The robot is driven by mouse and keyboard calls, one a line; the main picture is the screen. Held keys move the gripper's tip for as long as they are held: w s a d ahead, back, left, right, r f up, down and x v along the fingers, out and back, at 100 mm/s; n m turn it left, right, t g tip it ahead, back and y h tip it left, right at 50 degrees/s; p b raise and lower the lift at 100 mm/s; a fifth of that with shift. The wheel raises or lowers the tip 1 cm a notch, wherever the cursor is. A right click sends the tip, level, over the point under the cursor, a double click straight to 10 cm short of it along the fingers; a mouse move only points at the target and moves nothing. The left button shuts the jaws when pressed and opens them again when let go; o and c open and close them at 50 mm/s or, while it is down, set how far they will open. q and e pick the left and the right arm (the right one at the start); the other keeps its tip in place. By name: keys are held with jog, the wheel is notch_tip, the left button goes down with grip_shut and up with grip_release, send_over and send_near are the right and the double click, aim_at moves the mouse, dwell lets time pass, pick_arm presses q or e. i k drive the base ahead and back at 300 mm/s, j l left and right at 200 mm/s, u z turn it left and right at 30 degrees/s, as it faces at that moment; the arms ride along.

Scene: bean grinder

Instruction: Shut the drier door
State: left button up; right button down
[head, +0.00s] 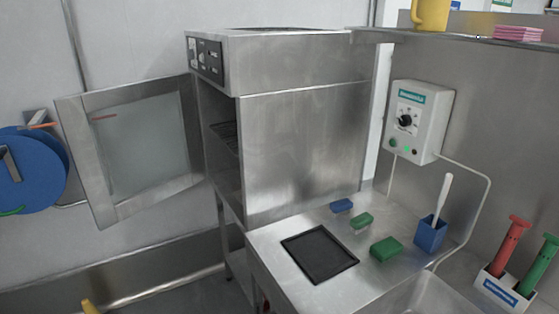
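The drier (305,145) is a steel cabinet standing in the middle of the head view. Its door (145,150), a steel frame around a pale glass pane, is hinged at the cabinet's front and stands wide open, swung out to the left. Part of a dark wire rack (225,135) shows inside the open front. A dark control panel (206,60) with knobs is above the opening. Most of the inside is hidden by the cabinet's side wall. I see neither of my grippers in this view.
A steel counter (270,240) adjoins the drier, with a black mat (320,254), blue and green blocks (386,248) and a blue cup (430,234). A blue disc (35,172) is left of the door. A yellow piece (89,306) shows at the bottom left.

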aim_at(71, 111)
jog(key=i+j, duration=0.15)
jog(key=j, duration=0.35)
jog(key=i+j, duration=0.2)
jog(key=j, duration=0.35)
jog(key=i+j+z, duration=0.1)
jog(key=j, duration=0.4)
jog(key=i+j, duration=0.2)
jog(key=j, duration=0.35)
jog(key=i+j, duration=0.15)
jog(key=j, duration=0.35)
jog(key=i+j, duration=0.15)
jog(key=j, duration=0.4)
jog(key=i+j+z, duration=0.1)
jog(key=j, duration=0.4)
jog(key=i+j, duration=0.2)
jog(key=j, duration=0.35)
